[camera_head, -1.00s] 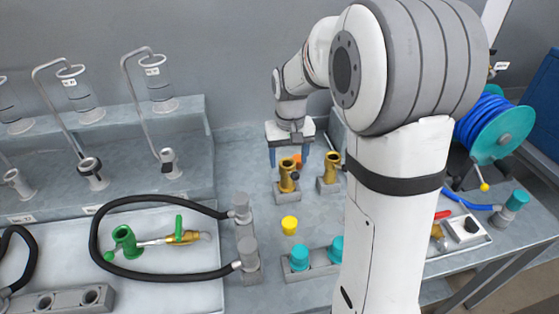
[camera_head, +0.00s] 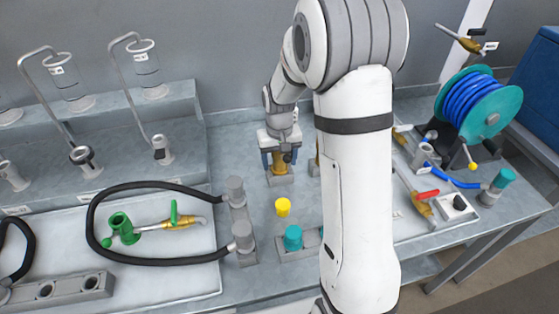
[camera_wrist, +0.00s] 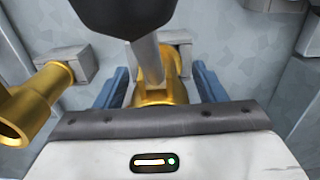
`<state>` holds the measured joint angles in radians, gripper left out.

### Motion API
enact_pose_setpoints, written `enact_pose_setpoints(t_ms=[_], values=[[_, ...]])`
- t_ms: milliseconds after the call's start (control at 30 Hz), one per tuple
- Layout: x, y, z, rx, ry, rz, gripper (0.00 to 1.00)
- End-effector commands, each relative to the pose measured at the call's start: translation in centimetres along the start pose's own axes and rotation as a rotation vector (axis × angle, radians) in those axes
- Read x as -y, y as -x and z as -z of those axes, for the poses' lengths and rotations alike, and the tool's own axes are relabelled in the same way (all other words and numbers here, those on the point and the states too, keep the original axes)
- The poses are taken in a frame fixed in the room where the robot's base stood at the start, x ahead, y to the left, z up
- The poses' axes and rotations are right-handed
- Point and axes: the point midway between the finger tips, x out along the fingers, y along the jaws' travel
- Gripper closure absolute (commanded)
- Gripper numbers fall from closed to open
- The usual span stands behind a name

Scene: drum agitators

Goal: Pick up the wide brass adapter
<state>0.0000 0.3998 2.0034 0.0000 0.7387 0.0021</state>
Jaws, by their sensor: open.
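A brass adapter (camera_head: 279,164) stands upright on a small grey block at the back of the bench in the head view. My gripper (camera_head: 279,158) is low over it, its blue fingers open on either side. In the wrist view the same brass adapter (camera_wrist: 158,92) sits between the open blue fingers (camera_wrist: 162,86), with a gap showing at the sides. A second brass adapter (camera_wrist: 33,100) with a side spout stands to the left there; in the head view my arm mostly hides it. I cannot tell surely which is the wide one.
A black hose (camera_head: 150,186) loops at the left between grey posts. A blue hose reel (camera_head: 478,105) stands at the right. My arm hides part of the bench.

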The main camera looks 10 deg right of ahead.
Motion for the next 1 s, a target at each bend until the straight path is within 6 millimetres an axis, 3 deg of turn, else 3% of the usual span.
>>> enact_pose_setpoints(t_ms=[67, 700, 1000], values=[[0.02, 0.02, 0.01, 0.000, 0.000, 0.000, 0.36], [0.08, 0.06, 0.02, -0.001, 0.001, 0.000, 0.88], [0.10, 0.54, 0.09, -0.004, 0.002, 0.000, 0.90]])
